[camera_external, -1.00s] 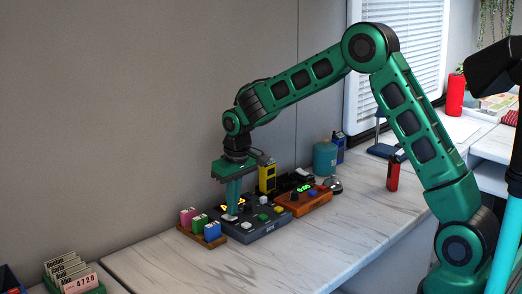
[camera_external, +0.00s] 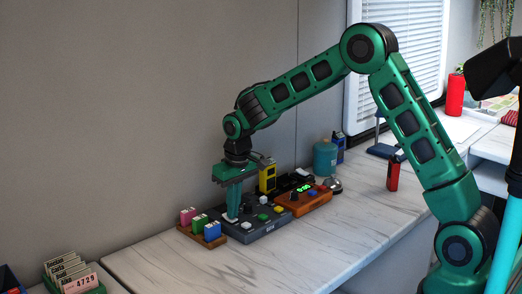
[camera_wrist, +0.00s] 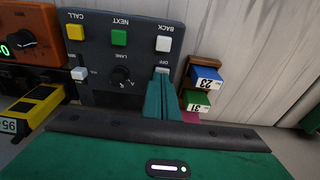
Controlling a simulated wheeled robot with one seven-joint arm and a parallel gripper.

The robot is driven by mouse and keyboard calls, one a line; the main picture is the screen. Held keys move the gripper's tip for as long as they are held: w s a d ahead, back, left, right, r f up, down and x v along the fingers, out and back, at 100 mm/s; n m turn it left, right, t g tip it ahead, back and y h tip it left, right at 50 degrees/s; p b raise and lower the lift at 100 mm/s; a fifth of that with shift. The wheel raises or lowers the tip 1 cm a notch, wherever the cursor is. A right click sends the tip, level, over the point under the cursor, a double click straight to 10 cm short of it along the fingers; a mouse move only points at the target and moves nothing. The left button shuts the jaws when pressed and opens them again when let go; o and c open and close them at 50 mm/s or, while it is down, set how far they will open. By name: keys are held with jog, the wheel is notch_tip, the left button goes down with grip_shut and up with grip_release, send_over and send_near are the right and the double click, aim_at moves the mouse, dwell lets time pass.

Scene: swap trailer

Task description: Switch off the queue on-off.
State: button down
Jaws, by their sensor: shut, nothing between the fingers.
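The dark grey queue box (camera_external: 268,228) lies on the counter near the wall; it also shows upside down in the wrist view (camera_wrist: 98,55). It has white BACK (camera_wrist: 163,44), green NEXT (camera_wrist: 119,38) and yellow CALL (camera_wrist: 75,32) buttons, and a black LANE knob (camera_wrist: 120,76). A light switch marked OFF (camera_wrist: 162,70) is at my fingertips and partly hidden by them. My gripper (camera_external: 232,219), also in the wrist view (camera_wrist: 163,80), is shut and empty, pointing down at the box's left part. I cannot tell whether it touches the switch.
A wooden rack with pink, green and blue tags (camera_external: 212,232) stands close left of the box. An orange box with a green display (camera_external: 303,197) is to its right, a yellow device (camera_external: 267,178) behind. The counter in front is clear.

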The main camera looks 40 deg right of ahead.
jog(key=shift+w+r, duration=0.1)
jog(key=shift+w, duration=0.45)
jog(key=shift+r, duration=0.2)
jog(key=r, duration=0.3)
jog(key=shift+w+r, duration=0.3)
notch_tip(320, 180, up, 8)
send_over(240, 224)
jog(key=shift+s+a+r, duration=0.1)
jog(key=shift+r, duration=0.45)
